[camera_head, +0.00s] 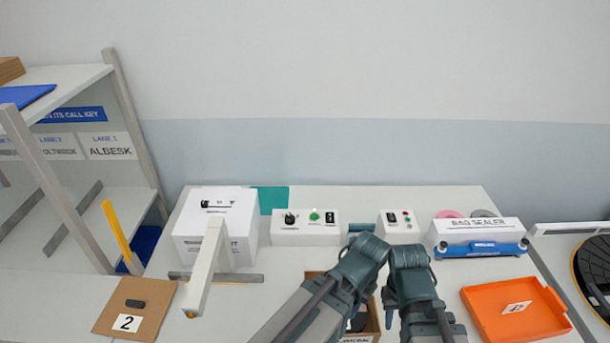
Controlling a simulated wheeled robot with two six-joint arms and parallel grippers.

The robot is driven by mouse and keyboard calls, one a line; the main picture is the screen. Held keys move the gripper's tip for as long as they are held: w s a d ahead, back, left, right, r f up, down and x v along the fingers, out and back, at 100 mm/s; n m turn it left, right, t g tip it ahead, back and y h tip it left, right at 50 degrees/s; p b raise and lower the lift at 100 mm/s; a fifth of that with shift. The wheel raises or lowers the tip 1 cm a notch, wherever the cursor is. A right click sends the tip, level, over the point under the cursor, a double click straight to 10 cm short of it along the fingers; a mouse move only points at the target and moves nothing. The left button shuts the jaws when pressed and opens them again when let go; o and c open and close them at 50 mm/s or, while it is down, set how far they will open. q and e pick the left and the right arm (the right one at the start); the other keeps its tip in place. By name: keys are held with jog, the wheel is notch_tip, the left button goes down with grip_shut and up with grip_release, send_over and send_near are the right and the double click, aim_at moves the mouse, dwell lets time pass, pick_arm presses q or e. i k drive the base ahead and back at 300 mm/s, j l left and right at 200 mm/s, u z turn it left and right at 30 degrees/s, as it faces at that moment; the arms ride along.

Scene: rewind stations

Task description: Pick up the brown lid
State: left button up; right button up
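The brown lid (155,302) is a flat brown panel with a dark handle and a white label reading 2. It lies at the front left of the table, with no gripper near it. My two arms come in from the bottom, right of the middle, well to the right of the lid. My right arm's end (410,262) and my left arm's end (362,258) are close together above a brown box. I cannot make out fingers on either, so their opening and any hold are hidden.
A white machine (190,238) with a long pale arm stands just right of the lid. The brown box (315,277) is partly covered by my arms. White control boxes (290,236) and a bag sealer (470,236) stand behind. An orange tray (485,308) is at right.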

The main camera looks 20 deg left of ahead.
aim_at(136, 310)
jog(key=k, duration=0.6)
jog(key=u, duration=0.8)
jog(key=j+u, duration=0.15)
jog(key=u, duration=0.7)
jog(key=i+j, duration=0.15)
jog(key=i, duration=0.35)
jog(key=i+j, duration=0.1)
jog(key=i, duration=0.4)
jog(key=k+l, duration=0.15)
jog(key=k, duration=0.25)
jog(key=k+l, duration=0.2)
jog(key=k, duration=0.2)
jog(key=l+z, duration=0.3)
jog(key=i+z, duration=0.1)
jog(key=z, duration=0.2)
jog(key=i+l+z, duration=0.15)
jog(key=z, duration=0.3)
jog(key=i+z, duration=0.4)
